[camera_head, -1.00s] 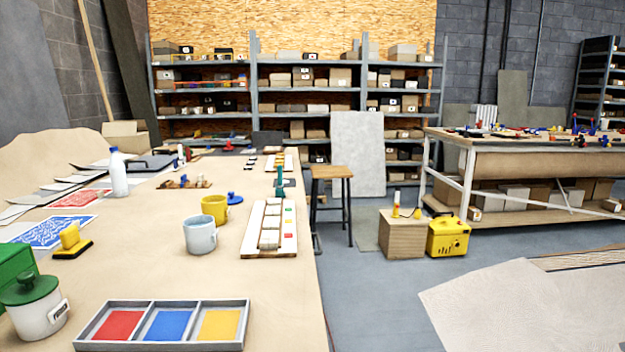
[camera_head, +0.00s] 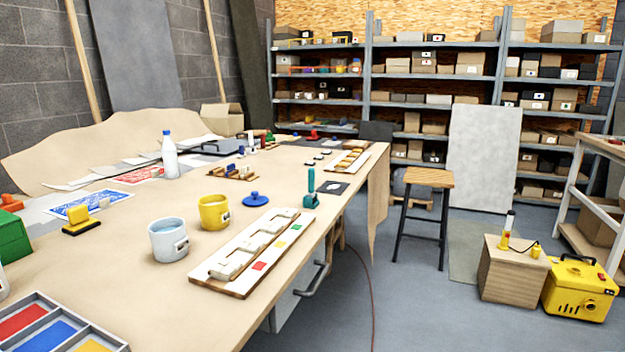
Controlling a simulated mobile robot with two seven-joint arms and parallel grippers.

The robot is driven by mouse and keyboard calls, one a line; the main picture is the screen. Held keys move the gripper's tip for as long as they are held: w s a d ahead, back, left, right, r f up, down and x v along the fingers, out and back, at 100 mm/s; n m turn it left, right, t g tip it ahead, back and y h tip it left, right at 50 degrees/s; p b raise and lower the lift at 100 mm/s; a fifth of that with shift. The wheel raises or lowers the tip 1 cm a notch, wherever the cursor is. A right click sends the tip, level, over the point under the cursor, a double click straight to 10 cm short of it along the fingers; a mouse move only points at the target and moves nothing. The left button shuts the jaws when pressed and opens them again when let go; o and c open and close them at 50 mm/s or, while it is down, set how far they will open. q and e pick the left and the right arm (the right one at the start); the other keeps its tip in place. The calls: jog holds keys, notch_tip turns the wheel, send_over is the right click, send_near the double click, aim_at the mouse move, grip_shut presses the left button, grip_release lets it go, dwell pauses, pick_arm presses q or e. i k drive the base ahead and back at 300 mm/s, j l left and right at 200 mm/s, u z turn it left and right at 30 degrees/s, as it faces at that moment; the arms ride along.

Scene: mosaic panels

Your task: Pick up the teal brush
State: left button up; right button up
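The teal brush (camera_head: 311,190) stands upright near the right edge of the long workbench (camera_head: 130,262), its handle pointing up. It is just beyond the far end of a wooden board (camera_head: 206,281) that carries white blocks and coloured squares. A small dark card with a pale spot (camera_head: 334,188) lies to its right. Neither of my grippers shows in the head view.
A white mug (camera_head: 168,243), a yellow mug (camera_head: 213,213) and a blue lid (camera_head: 256,199) stand left of the board. A paint tray (camera_head: 45,318) is at the lower left. A stool (camera_head: 428,178) stands right of the bench. Open floor lies at the lower right.

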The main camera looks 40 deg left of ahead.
aim_at(311, 171)
jog(key=i+u, duration=0.3)
jog(key=i, duration=0.2)
jog(key=i+u, duration=0.3)
jog(key=i, duration=0.15)
jog(key=i+l+u, duration=0.2)
jog(key=i+u, duration=0.15)
jog(key=i, duration=0.15)
